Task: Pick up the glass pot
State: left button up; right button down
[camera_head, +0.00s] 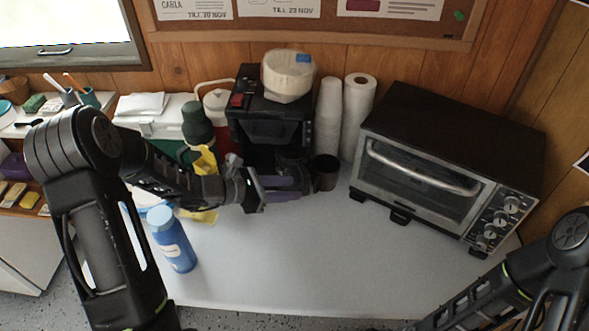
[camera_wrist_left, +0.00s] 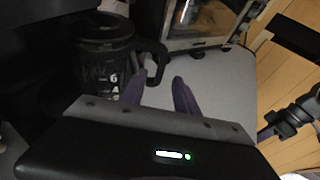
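The glass pot (camera_head: 293,158) is dark and sits at the black coffee maker (camera_head: 270,122), partly hidden in the head view. In the left wrist view the pot (camera_wrist_left: 103,62) shows level marks and a black handle (camera_wrist_left: 160,62) pointing right. My left gripper (camera_head: 305,187) is open, its purple fingers in front of the pot. In the left wrist view its fingertips (camera_wrist_left: 160,75) are close to the handle; I cannot tell whether they touch it. My right arm (camera_head: 500,285) is at lower right. Part of what looks like my right gripper (camera_wrist_left: 278,125) shows at the wrist view's right edge.
A dark mug (camera_head: 326,172) stands right of the pot, with stacked cups (camera_head: 329,118) and a paper roll (camera_head: 357,110) behind. A toaster oven (camera_head: 440,165) is at right. A blue bottle (camera_head: 172,240) stands front left. The front middle of the table (camera_head: 310,260) is clear.

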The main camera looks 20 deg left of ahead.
aim_at(304, 188)
pick_arm(q)
jog(key=shift+w+d+f, duration=0.2)
jog(key=shift+w+d, duration=0.15)
jog(key=x, duration=0.5)
jog(key=shift+d+p, duration=0.1)
jog(key=shift+p, duration=0.3)
jog(key=shift+c, duration=0.4)
grip_shut()
dwell(1.0)
